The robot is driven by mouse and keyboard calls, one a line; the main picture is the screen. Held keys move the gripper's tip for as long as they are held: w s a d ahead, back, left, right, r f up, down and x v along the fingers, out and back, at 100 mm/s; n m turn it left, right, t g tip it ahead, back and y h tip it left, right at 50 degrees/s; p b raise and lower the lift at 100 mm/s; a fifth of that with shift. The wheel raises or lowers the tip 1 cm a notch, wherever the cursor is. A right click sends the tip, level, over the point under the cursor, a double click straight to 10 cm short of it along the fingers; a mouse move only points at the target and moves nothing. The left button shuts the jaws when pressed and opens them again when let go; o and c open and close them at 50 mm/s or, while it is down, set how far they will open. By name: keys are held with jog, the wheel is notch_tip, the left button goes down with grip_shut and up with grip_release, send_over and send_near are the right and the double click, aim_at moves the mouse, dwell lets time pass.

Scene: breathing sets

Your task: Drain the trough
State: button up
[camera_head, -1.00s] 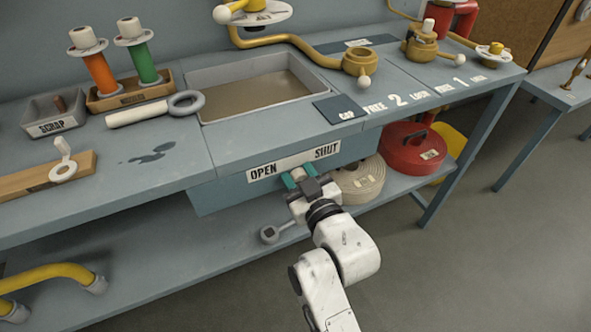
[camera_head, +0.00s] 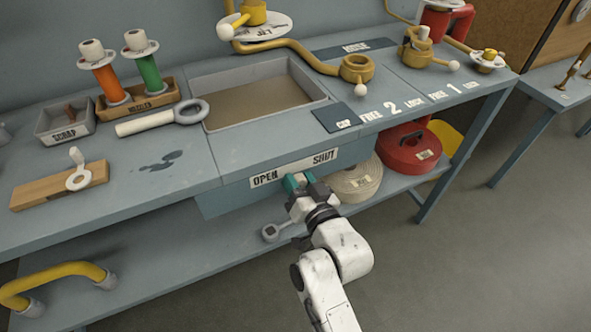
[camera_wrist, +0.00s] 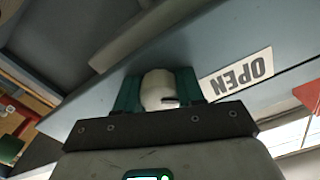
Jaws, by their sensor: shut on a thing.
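The trough (camera_head: 320,98) is a grey rectangular basin set in the bench top, with flat brown content in it. Below it, on the bench front, is a white label strip (camera_head: 295,169) reading OPEN at left and SHUT at right. My gripper (camera_head: 295,181) is just under that strip, near its middle. In the wrist view its teal fingers are shut on a rounded white knob (camera_wrist: 157,91), beside the OPEN lettering (camera_wrist: 238,76). The knob's stem and mounting are hidden behind the gripper.
A white-handled ring tool (camera_head: 190,112) lies left of the trough. A dark CAP plate (camera_head: 336,119) lies at its right front corner. A coiled hose (camera_head: 358,183) and a red round container (camera_head: 408,150) sit on the lower shelf. Floor at right is clear.

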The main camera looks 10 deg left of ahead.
jog(key=shift+m+p, duration=0.35)
jog(key=shift+m, duration=0.35)
jog(key=o, duration=1)
jog(key=shift+o, duration=0.2)
jog(key=v, duration=1.1)
jog(key=shift+b, duration=0.4)
jog(key=shift+w, duration=0.15)
